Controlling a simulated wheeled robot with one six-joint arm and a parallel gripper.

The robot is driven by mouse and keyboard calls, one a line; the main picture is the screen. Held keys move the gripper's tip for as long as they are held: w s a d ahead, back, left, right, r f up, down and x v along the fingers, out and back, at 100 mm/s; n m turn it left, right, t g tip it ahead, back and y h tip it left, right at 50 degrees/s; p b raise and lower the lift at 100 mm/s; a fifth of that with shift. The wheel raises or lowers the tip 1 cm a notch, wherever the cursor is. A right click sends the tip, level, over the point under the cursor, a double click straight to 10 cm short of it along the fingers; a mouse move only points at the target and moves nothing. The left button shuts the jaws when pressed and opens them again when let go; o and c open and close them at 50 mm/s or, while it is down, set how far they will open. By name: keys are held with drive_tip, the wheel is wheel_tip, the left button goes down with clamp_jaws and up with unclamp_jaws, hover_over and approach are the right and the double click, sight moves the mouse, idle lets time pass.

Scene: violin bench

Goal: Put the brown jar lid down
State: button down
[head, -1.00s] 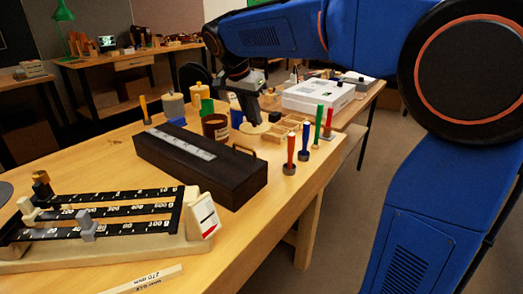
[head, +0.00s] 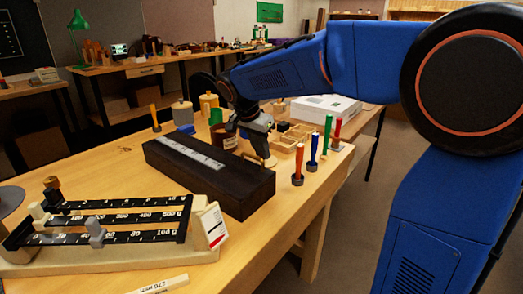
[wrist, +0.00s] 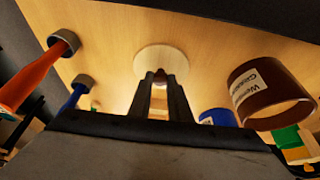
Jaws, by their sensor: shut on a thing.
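My gripper (head: 258,148) is low over the bench, behind the right end of the black box (head: 208,175). In the wrist view my fingers (wrist: 162,86) are shut on the knob of a round, pale wooden lid (wrist: 161,57). The lid lies flat, close to the bench top (wrist: 115,35); I cannot tell whether it touches. The brown jar (wrist: 268,95) with a white label is to the right of the lid, apart from it. In the head view the jar (head: 225,138) is left of my gripper, partly hidden.
Red (head: 298,160), blue (head: 313,148) and green (head: 326,135) handled tools stand upright to the right. A wooden compartment tray (head: 290,138) and a white box (head: 325,107) lie behind. A balance scale (head: 110,232) is at the front left. Bare bench surrounds the lid.

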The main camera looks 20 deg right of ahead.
drive_tip(key=shift+f, duration=0.1)
drive_tip(key=c, duration=1.6)
unclamp_jaws()
drive_tip(key=shift+c, duration=0.2)
drive_tip(key=v, duration=1.2)
drive_tip(key=shift+d, duration=0.1)
